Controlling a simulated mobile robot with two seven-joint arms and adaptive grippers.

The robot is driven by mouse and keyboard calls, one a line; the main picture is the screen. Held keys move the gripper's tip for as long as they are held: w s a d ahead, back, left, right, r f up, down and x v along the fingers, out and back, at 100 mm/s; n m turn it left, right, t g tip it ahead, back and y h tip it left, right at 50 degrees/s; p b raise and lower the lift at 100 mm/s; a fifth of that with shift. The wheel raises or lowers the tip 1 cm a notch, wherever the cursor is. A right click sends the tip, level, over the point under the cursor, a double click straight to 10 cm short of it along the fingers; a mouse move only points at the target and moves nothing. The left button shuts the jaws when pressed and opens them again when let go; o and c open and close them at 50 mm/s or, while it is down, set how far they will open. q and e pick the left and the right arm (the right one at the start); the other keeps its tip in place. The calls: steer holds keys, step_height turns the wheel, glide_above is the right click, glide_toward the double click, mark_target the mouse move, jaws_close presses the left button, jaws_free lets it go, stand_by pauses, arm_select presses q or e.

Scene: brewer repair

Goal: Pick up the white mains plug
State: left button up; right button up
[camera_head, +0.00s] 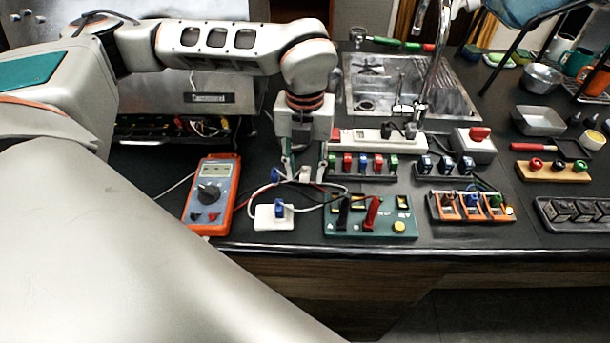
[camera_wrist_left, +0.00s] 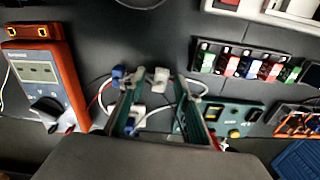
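A small white plug (camera_head: 305,173), which looks like the mains plug, lies on the dark worktop, and it also shows in the left wrist view (camera_wrist_left: 160,78). My left gripper (camera_head: 305,177) points down over the worktop with its fingers apart. In the left wrist view, the fingertips (camera_wrist_left: 155,80) stand to either side of the white plug, with gaps visible; I see no clear contact. A blue plug (camera_head: 276,174) lies just left of the left finger, and it also shows in the left wrist view (camera_wrist_left: 118,76). My right gripper is not in view.
A white socket block (camera_head: 264,222) with a blue plug in it and a green test board (camera_head: 398,215) lie in front. An orange multimeter (camera_head: 212,195) is at left. A white power strip (camera_head: 365,138) and a rack of coloured parts (camera_head: 345,177) stand close right. Thin cables cross below the gripper.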

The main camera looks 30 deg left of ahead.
arm_select(q)
steer(key=c, duration=0.9)
jaws_close()
steer(key=shift+r, duration=0.1)
